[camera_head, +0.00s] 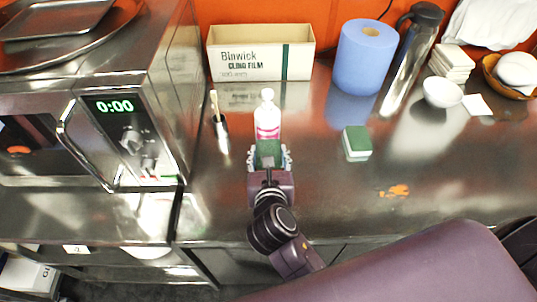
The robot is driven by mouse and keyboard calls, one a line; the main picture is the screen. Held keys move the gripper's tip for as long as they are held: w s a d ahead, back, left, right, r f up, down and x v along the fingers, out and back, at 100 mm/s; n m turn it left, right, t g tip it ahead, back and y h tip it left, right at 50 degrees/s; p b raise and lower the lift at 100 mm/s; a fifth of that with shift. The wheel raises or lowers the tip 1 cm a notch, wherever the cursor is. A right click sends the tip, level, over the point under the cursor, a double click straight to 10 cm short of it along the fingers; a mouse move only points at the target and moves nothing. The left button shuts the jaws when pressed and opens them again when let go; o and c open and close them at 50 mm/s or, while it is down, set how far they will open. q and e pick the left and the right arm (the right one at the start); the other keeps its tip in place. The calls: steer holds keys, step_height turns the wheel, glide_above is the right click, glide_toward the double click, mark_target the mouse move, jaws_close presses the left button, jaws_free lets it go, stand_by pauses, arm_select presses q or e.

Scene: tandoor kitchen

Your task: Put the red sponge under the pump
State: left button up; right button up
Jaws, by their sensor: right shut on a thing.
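The pump bottle (267,116), white with a pink label, stands upright on the steel counter. My right gripper (268,158) is just on the near side of it, shut on a block with a dark green top (268,149), which looks like a sponge. No red shows on this block; its sides are hidden by the fingers. The block overlaps the bottle's lower part in the picture; I cannot tell whether they touch. A second sponge (356,143), green on top and pale below, lies on the counter to the right. My left gripper is not in view.
A brush in a steel holder (220,125) stands left of the bottle, and a cling film box (262,55) behind it. A blue paper roll (364,58) and a flask (412,50) stand back right. An orange spill (395,191) marks the otherwise clear front right counter.

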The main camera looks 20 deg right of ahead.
steer(key=shift+w+d, duration=0.1)
steer(key=shift+w, duration=0.2)
steer(key=shift+w+f, duration=0.15)
steer(key=shift+f, duration=0.75)
steer(key=shift+w+f, duration=0.15)
steer(key=shift+f, duration=0.7)
steer(key=shift+f, duration=0.1)
steer(key=o, duration=0.7)
steer(key=b+v, duration=0.1)
steer(key=v, duration=1.1)
